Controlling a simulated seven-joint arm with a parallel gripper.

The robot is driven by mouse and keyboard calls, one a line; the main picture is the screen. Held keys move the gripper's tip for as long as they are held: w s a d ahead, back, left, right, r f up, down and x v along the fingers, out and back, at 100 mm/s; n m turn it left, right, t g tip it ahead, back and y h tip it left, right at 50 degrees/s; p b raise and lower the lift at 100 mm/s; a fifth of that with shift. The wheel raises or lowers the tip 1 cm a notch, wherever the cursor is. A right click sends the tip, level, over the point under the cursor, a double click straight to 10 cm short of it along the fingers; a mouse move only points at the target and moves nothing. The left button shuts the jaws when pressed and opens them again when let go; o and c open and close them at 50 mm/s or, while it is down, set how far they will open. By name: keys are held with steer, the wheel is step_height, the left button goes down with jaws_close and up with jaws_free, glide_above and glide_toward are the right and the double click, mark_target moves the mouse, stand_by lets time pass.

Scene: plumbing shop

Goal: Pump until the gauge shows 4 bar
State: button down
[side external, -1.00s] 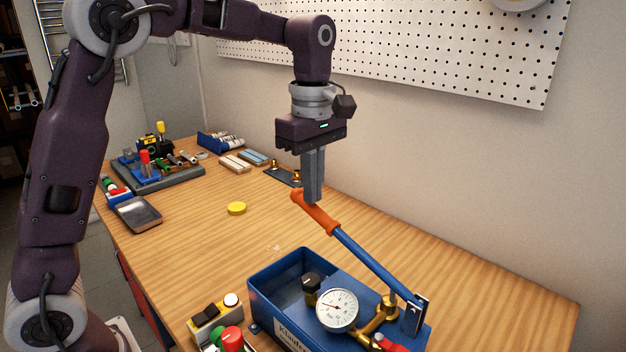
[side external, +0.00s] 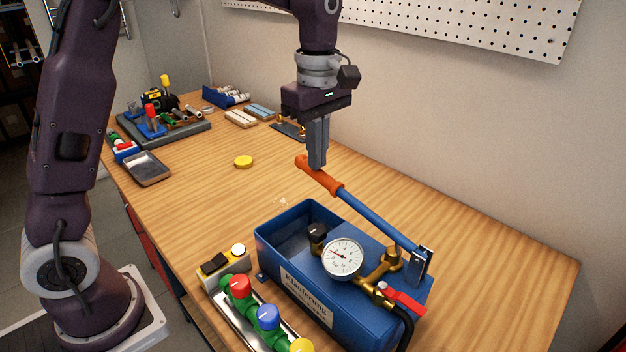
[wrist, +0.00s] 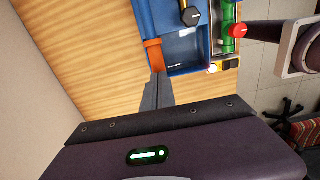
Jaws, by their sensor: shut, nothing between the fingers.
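The blue test pump (side external: 300,285) stands on the wooden bench. Its lever (side external: 375,218) slopes up leftward from the hinge to an orange grip (side external: 327,182). The round white gauge (side external: 343,257) sits on brass fittings. Its needle points up and left; the numbers are too small to read. My gripper (side external: 317,167) is shut and empty, pointing down, its fingertips at the top of the orange grip. They appear to touch it but do not clasp it. In the wrist view my fingertips (wrist: 158,74) are beside the orange grip (wrist: 153,56).
A red valve lever (side external: 405,301) is at the pump's front right. A switch box (side external: 222,265) and a rail of coloured knobs (side external: 267,317) stand close on the left. A yellow cap (side external: 243,161) and a metal tray (side external: 146,168) lie farther back. The bench right of the pump is clear.

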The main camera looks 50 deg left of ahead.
mark_target(314, 172)
steer(key=f, duration=0.3)
steer(key=a+f, duration=0.1)
steer(key=f, duration=0.1)
steer(key=shift+f, duration=0.3)
steer(key=r, duration=0.4)
steer(key=d+r, duration=0.1)
steer(key=r, duration=0.3)
steer(key=d+r, duration=0.1)
steer(key=r, duration=0.3)
steer(key=shift+r, duration=0.15)
stand_by(0.9)
steer(key=f, duration=0.4)
steer(key=a+f, duration=0.1)
steer(key=f, duration=0.3)
steer(key=a+f, duration=0.1)
steer(key=f, duration=0.3)
steer(key=shift+f, duration=0.1)
steer(key=r, duration=0.4)
steer(key=d+r, duration=0.1)
steer(key=r, duration=0.3)
steer(key=d+r, duration=0.1)
steer(key=r, duration=0.3)
steer(key=shift+r, duration=0.1)
